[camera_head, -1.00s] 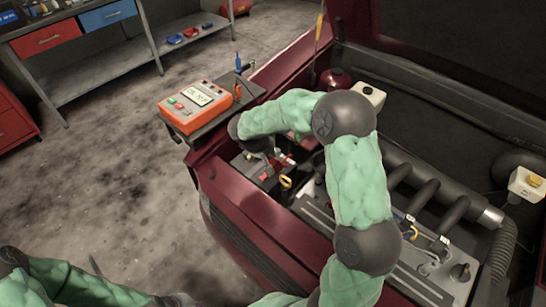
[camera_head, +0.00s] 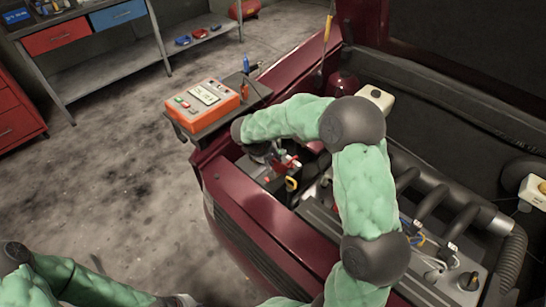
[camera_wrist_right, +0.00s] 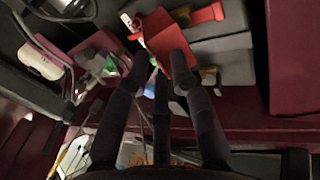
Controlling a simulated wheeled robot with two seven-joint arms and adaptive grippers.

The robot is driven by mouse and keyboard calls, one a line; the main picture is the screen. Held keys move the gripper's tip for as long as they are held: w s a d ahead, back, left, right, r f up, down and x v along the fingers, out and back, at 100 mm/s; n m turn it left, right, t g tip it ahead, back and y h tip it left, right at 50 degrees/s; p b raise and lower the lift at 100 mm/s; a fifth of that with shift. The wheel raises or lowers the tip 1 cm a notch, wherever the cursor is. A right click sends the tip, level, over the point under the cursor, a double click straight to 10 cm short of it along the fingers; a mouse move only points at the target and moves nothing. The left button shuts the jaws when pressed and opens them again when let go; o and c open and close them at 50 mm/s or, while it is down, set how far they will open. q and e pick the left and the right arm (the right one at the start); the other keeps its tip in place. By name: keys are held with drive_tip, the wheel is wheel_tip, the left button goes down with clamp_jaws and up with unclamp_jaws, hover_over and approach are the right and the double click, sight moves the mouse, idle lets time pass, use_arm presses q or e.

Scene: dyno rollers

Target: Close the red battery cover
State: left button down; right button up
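The red battery cover (camera_wrist_right: 172,50) stands raised as a flap over the grey battery (camera_wrist_right: 230,60) in the right wrist view. In the head view the cover (camera_head: 284,165) shows as a small red patch at the near left corner of the engine bay, partly hidden by my right gripper (camera_head: 270,156). In the right wrist view my right gripper (camera_wrist_right: 161,82) has its dark fingers spread apart, with the tips close to the cover's lower edge. I cannot tell whether they touch it. My left arm shows at the bottom left of the head view, its gripper out of frame.
An orange tester (camera_head: 203,102) sits on a small shelf left of the engine bay. A yellow-handled dipstick loop (camera_head: 291,183) stands close to my right gripper. The dark red car body edge (camera_head: 245,205) borders the bay. A second red piece (camera_wrist_right: 207,13) lies on the battery.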

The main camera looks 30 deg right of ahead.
drive_tip(key=shift+r, duration=0.15)
drive_tip(key=shift+r, duration=0.2)
drive_tip(key=v, duration=1.1)
drive_tip(key=shift+r, duration=0.2)
drive_tip(key=shift+a, duration=0.1)
